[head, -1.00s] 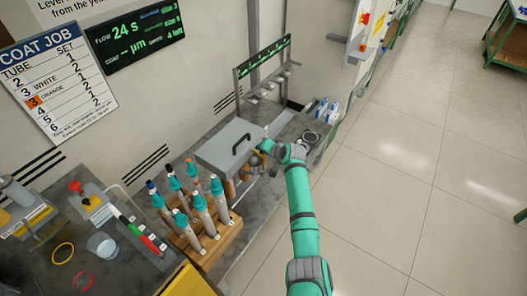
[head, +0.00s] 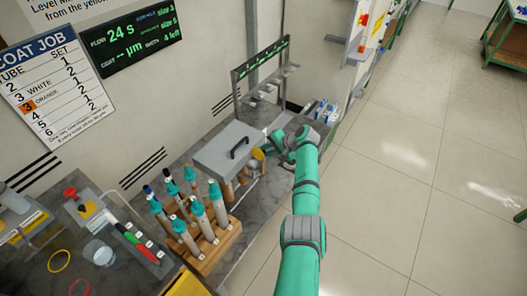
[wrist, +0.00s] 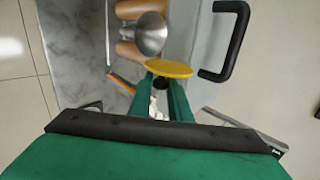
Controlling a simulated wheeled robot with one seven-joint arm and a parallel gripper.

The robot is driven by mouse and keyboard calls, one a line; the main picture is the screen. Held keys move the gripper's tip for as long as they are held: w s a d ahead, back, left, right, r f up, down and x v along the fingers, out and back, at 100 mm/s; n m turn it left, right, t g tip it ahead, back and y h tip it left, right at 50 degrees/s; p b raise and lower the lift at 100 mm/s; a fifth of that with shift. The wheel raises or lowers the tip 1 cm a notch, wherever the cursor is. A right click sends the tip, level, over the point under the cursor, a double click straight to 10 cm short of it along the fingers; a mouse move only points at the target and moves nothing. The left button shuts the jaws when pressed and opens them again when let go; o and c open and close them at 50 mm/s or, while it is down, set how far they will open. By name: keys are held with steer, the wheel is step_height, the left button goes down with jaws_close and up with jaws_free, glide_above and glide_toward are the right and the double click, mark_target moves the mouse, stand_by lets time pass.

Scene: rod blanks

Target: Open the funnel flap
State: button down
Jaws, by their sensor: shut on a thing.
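The funnel (wrist: 150,36) is a grey metal cone in the wrist view, beside the grey box with the black handle. The funnel flap (wrist: 170,68) is a round yellow plate. It stands apart from the funnel's mouth, below it in the wrist view, seen nearly edge-on. My gripper (wrist: 165,82) is shut on the flap's near edge, with a green finger on each side. In the head view the yellow flap (head: 257,154) shows just left of my gripper (head: 266,150), at the right end of the box. The fingertips' exact contact is partly hidden.
The grey box (head: 224,160) with its black handle stands close left of my gripper. A wooden rack (head: 215,243) of teal-capped tubes stands in front of it. A metal stand (head: 262,75) is behind. Open floor lies to the right.

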steer(key=shift+a, duration=0.15)
steer(key=c, duration=2)
jaws_free()
steer(key=v, duration=1)
steer(key=shift+d+r, duration=0.25)
steer(key=shift+d, duration=0.05)
